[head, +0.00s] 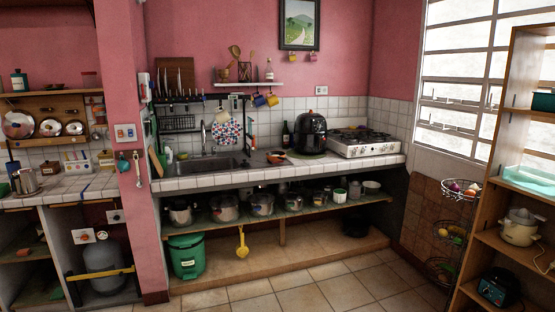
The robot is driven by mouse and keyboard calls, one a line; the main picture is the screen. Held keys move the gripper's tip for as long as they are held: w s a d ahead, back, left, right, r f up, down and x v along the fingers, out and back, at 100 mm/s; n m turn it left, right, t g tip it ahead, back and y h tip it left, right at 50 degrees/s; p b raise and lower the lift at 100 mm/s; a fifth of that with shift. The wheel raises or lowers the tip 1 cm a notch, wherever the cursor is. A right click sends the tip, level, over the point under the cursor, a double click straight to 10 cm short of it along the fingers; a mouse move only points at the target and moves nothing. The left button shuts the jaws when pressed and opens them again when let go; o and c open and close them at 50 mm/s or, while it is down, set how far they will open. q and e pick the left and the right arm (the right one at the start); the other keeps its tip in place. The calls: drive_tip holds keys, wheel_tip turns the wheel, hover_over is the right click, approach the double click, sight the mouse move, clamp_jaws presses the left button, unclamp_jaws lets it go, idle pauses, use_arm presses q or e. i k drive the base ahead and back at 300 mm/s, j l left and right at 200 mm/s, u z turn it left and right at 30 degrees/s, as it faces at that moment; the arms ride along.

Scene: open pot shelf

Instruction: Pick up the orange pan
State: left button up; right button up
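I cannot pick out an orange pan with certainty. A small orange-brown item (276,157) lies on the tiled counter to the right of the sink; it is too small to tell if it is a pan. The open shelf (330,209) under the counter bears several metal pots, among them a pot at the left end (180,213) and a larger pot (225,209) beside it. Their far sides and the back of the shelf are in shadow. Neither of my grippers shows in the head view.
A green bin (188,257) stands on the low ledge under the shelf's left end. A yellow ladle-like item (242,243) hangs below the shelf. Wire baskets (449,232) and a wooden rack (490,185) stand at the right. The tiled floor (310,298) in front is clear.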

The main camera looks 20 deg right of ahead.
sight(282, 154)
drive_tip(key=i+l, duration=0.2)
drive_tip(key=i, duration=0.5)
drive_tip(key=i+l, duration=0.2)
drive_tip(key=i, duration=0.5)
drive_tip(key=i+l, duration=0.25)
drive_tip(key=i, duration=0.4)
drive_tip(key=i+l+z, duration=0.1)
drive_tip(key=i, duration=0.6)
drive_tip(key=i+l, duration=0.25)
drive_tip(key=i, duration=0.45)
drive_tip(key=i+l, duration=0.15)
drive_tip(key=i, duration=0.55)
